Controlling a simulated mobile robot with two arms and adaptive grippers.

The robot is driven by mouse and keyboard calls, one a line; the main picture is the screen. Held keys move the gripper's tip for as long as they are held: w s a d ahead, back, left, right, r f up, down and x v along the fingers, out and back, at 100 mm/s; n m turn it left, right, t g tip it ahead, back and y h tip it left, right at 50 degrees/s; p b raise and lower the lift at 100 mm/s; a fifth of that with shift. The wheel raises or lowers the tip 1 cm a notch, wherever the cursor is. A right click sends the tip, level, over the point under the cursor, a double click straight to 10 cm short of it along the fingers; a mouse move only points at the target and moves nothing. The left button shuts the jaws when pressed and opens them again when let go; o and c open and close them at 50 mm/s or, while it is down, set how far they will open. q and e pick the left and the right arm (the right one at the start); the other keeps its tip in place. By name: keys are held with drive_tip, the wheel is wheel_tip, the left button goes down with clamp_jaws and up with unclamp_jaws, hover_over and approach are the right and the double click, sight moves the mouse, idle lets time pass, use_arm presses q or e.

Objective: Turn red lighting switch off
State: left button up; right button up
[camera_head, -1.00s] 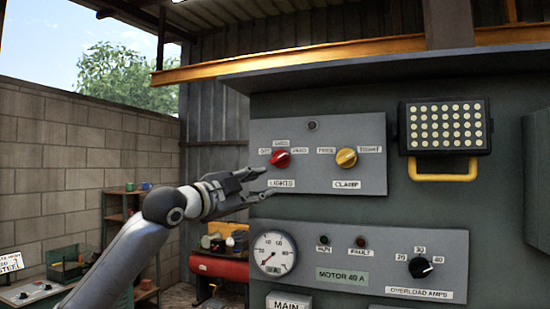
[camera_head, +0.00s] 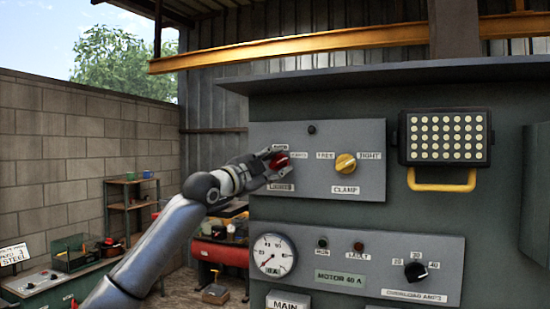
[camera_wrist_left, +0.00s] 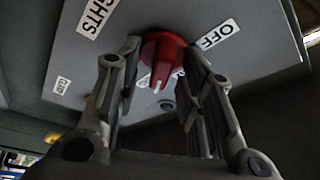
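The red lighting switch (camera_head: 279,161) is a knob on the grey upper panel, above the LIGHTS label. My left gripper (camera_head: 272,167) is at it and partly covers it and its labels. In the left wrist view the red knob (camera_wrist_left: 163,55) sits between the two spread fingertips of the left gripper (camera_wrist_left: 163,58), close to both; contact cannot be told. The knob's white pointer mark faces down in that view, away from the OFF label (camera_wrist_left: 217,34) at upper right. My right gripper is not in view.
A yellow CLAMP knob (camera_head: 346,163) is to the right on the same panel. Below are a gauge (camera_head: 273,255) and a black overload knob (camera_head: 415,271). A lamp (camera_head: 446,137) with a yellow handle is at right. An overhanging ledge (camera_head: 400,75) runs above.

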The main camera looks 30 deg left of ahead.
use_arm(q)
drive_tip(key=shift+w, duration=0.15)
clamp_jaws()
